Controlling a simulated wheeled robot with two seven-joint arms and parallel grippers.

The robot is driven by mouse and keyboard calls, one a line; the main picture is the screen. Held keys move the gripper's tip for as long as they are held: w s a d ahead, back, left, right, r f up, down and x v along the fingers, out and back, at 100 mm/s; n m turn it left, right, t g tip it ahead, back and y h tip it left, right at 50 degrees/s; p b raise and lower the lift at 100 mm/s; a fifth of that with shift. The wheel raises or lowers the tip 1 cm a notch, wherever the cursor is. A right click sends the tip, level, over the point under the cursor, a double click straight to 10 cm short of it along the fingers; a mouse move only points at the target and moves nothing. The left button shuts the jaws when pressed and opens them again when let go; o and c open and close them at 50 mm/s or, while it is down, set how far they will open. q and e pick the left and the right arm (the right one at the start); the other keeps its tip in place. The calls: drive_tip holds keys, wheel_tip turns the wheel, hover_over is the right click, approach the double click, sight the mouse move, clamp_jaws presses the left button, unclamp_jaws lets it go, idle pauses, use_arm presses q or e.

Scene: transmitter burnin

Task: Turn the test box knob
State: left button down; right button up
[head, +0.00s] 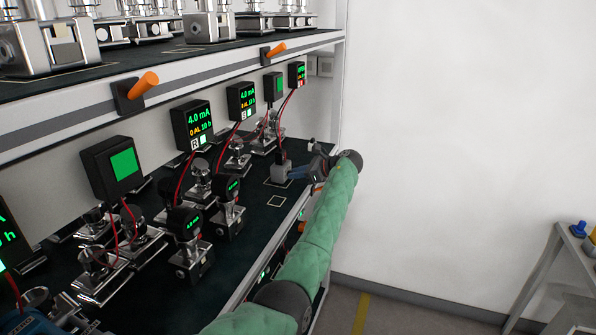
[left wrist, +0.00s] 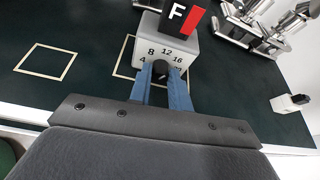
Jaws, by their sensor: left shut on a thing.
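The test box (head: 281,173) is a small grey box on the dark lower shelf mat, near its right end. In the left wrist view the test box (left wrist: 150,33) has a front dial marked 4, 8, 12, 16 and a further number partly hidden. A black tag with a white F and a red stripe stands on top. The dark knob (left wrist: 161,68) sits under the numbers. My left gripper (head: 295,172) reaches the box's front from the right. Its blue fingers (left wrist: 161,79) are shut on the knob, one on each side.
Several metal transmitters (head: 190,258) stand left on the lower shelf, with black displays (head: 193,125) and red cables behind them. An upper shelf with orange handles (head: 144,85) overhangs. A side table (head: 575,240) stands far right.

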use_arm(q)
drive_tip(key=shift+s+n+t, duration=0.1)
drive_tip(key=shift+n+t, duration=0.4)
use_arm(e)
drive_tip(key=shift+f, duration=0.25)
use_arm(q)
drive_tip(key=c, duration=1.3)
unclamp_jaws()
drive_tip(key=shift+r, duration=0.1)
use_arm(e)
drive_tip(key=shift+d, duration=0.15)
